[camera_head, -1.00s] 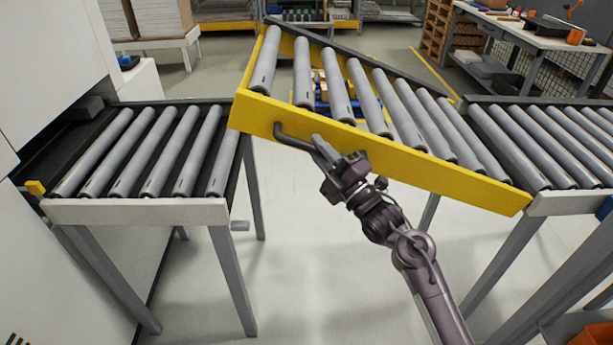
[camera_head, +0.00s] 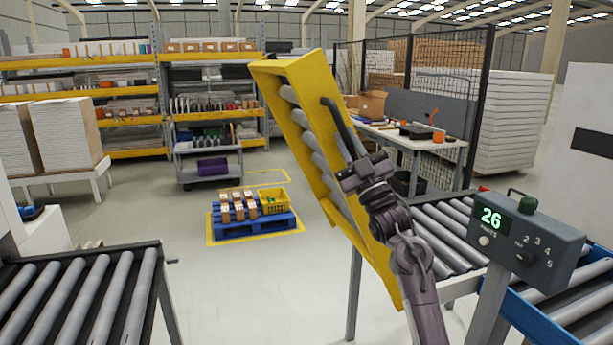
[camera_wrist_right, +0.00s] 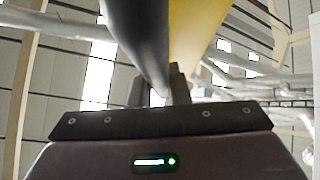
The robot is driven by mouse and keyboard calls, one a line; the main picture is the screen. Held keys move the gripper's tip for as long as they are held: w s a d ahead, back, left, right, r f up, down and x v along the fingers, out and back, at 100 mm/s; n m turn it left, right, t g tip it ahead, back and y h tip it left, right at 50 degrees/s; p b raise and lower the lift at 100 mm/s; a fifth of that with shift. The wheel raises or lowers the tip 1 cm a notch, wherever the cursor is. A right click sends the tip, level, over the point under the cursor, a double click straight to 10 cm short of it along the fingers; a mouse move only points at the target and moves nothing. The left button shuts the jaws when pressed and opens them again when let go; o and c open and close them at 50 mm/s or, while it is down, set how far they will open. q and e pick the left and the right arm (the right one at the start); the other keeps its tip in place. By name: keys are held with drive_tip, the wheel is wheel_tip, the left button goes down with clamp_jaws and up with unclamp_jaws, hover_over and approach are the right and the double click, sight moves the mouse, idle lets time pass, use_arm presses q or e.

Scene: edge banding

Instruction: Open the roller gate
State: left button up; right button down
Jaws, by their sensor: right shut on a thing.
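The yellow roller gate (camera_head: 268,83) stands steeply raised in the head view, its free end up and to the left. Its lower end is by the right conveyor (camera_head: 440,228). Grey rollers show along its left side. A dark bar handle (camera_head: 340,122) is on its near side. My right gripper (camera_head: 355,162) is shut on the handle, partway along it. In the right wrist view the dark handle (camera_wrist_right: 135,40) runs down to the jaws, with the yellow gate behind it. My left gripper is in neither view.
The left conveyor (camera_head: 85,295) ends at a wide floor gap. Beyond it stands a blue pallet (camera_head: 255,224) with small boxes and a yellow crate (camera_head: 273,201). A control box (camera_head: 525,235) reading 26 stands at the right. Shelves and a workbench are farther back.

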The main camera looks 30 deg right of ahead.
drive_tip(key=s+d+r+m+h, duration=0.2)
drive_tip(key=d+m+h, duration=0.1)
drive_tip(key=d, duration=0.4)
drive_tip(key=s+d+r+m+h+p, duration=0.1)
drive_tip(key=s+d+r+m+h, duration=0.1)
drive_tip(key=d, duration=0.6)
drive_tip(key=shift+s+r+m+g+h, duration=0.15)
drive_tip(key=shift+r+m+g+h, duration=0.15)
drive_tip(key=shift+r+m+h, duration=0.8)
drive_tip(key=shift+f, duration=0.3)
drive_tip(key=c, duration=1.4)
unclamp_jaws()
drive_tip(key=shift+d, duration=0.15)
drive_tip(key=shift+o, duration=0.2)
